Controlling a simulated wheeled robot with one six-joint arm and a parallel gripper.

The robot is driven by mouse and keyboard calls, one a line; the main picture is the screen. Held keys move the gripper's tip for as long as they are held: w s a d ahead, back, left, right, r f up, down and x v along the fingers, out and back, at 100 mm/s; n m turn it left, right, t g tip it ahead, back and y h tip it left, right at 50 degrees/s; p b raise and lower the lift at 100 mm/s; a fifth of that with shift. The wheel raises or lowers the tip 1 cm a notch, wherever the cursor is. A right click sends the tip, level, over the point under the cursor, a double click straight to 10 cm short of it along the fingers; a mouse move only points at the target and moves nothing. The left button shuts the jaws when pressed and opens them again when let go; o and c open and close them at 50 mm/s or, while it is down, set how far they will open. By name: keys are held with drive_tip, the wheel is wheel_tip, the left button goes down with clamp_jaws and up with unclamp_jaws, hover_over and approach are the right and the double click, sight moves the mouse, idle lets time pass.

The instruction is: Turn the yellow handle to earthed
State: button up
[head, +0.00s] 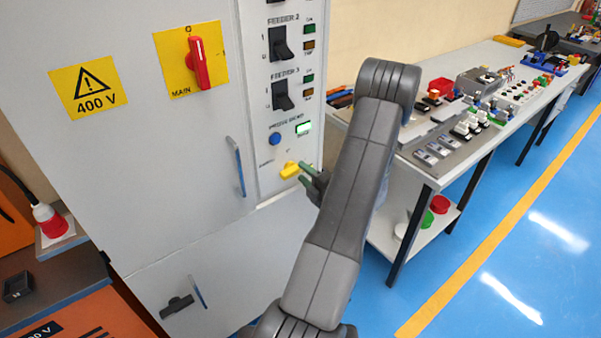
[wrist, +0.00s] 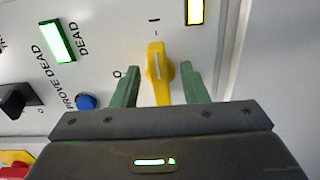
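The yellow handle (wrist: 158,75) is on the grey cabinet panel in the wrist view, its white line lying lengthwise and its far end near a short dash mark. An O mark is to its left. My gripper (wrist: 160,72) is open, with one green finger on each side of the handle and a visible gap on both sides. In the head view the yellow handle (head: 290,170) is low on the narrow right panel. My gripper (head: 305,173) is just right of it there; its fingers are partly hidden behind my arm.
A blue button (wrist: 87,102) and a lit green DEAD lamp (wrist: 58,41) sit left of the handle. The red main switch (head: 199,63) and black feeder switches (head: 282,95) are higher on the cabinet. A cluttered workbench (head: 425,168) stands right; blue floor is clear beyond.

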drive_tip(key=b+v, duration=0.1)
drive_tip(key=v, duration=1)
drive_tip(key=shift+b, duration=0.35)
drive_tip(key=shift+s, duration=0.1)
drive_tip(key=p+x, duration=0.2)
drive_tip(key=x, duration=1.1)
drive_tip(key=shift+w+a+p, duration=0.15)
drive_tip(key=shift+w+p, duration=0.15)
drive_tip(key=shift+w, duration=0.1)
drive_tip(key=b+v, duration=0.3)
drive_tip(key=v, duration=1.1)
drive_tip(key=p+x, duration=0.3)
drive_tip(key=x, duration=1)
drive_tip(key=shift+w+a+r, duration=0.15)
drive_tip(key=shift+w+a, duration=0.05)
drive_tip(key=shift+a, duration=0.05)
drive_tip(key=shift+w+a+f+n, duration=0.1)
drive_tip(key=shift+w+f+n, duration=0.1)
drive_tip(key=shift+w+n, duration=0.1)
drive_tip(key=shift+s+r+n+b, duration=0.2)
drive_tip(key=shift+n+b, duration=0.35)
drive_tip(key=shift+n, duration=0.25)
drive_tip(key=shift+r+n+b, duration=0.25)
drive_tip(key=shift+n+b, duration=0.15)
drive_tip(key=shift+n, duration=0.8)
